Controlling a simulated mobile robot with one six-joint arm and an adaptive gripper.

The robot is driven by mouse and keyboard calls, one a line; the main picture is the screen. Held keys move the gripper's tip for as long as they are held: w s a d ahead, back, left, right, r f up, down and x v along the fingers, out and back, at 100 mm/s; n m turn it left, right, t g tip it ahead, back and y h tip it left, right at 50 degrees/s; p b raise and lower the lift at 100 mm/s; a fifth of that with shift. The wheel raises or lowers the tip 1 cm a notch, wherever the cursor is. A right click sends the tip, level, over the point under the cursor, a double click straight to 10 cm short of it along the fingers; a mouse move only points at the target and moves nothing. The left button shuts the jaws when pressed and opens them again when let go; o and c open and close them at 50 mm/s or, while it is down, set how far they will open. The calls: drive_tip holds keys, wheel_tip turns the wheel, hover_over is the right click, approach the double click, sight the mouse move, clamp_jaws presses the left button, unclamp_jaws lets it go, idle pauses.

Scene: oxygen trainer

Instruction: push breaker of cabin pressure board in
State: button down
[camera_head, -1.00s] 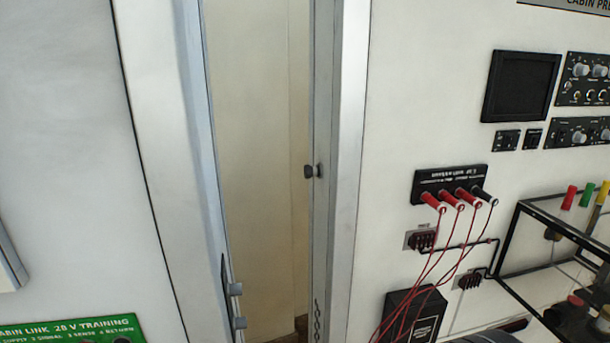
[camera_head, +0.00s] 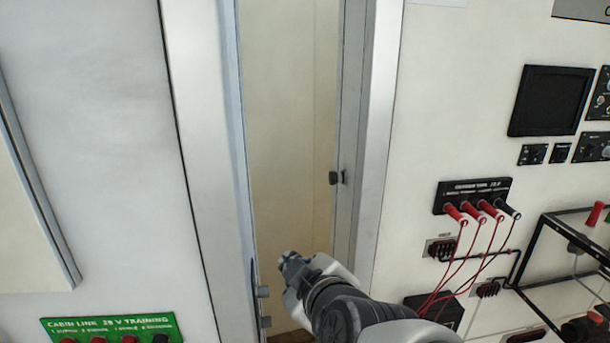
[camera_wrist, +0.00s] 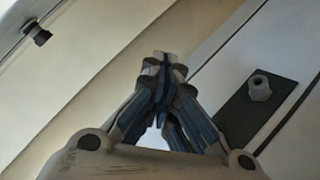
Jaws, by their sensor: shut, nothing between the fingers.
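The cabin pressure board (camera_head: 490,110) is the white panel on the right in the head view, its sign (camera_head: 582,10) cut off at the top edge. I cannot make out which part on it is the breaker. My gripper (camera_head: 286,260) shows low in the middle of the head view, in front of the narrow opening left of that board, apart from the board's instruments. In the wrist view its fingers (camera_wrist: 164,58) meet at the tips, shut and empty.
A tall opening (camera_head: 290,120) with grey frames separates the boards. A dark knob (camera_head: 338,178) sits on its right frame and grey knobs (camera_head: 263,292) on its left. Red leads (camera_head: 470,250) hang from a black terminal block (camera_head: 455,188). A green terminal plate (camera_head: 110,324) is lower left.

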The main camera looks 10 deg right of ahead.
sight(332, 178)
drive_tip(key=w+d+r+n+t+h+p, duration=0.2)
drive_tip(key=w+d+r+n+t+h, duration=0.1)
drive_tip(key=w+r+n+t+h, duration=0.1)
drive_tip(key=shift+w+d+r+n+t+h+p, duration=0.25)
drive_tip(key=shift+w+r+n+t+h+p, duration=0.25)
drive_tip(key=shift+w+r+h, duration=0.8)
drive_tip(key=shift+s+r, duration=0.35)
drive_tip(key=shift+r, duration=0.1)
drive_tip(key=shift+w, duration=0.15)
drive_tip(key=b+x, duration=0.1)
drive_tip(key=x, duration=0.8)
drive_tip(key=shift+w+d+b, duration=0.2)
drive_tip(key=shift+w+b, duration=0.1)
drive_tip(key=shift+w, duration=0.05)
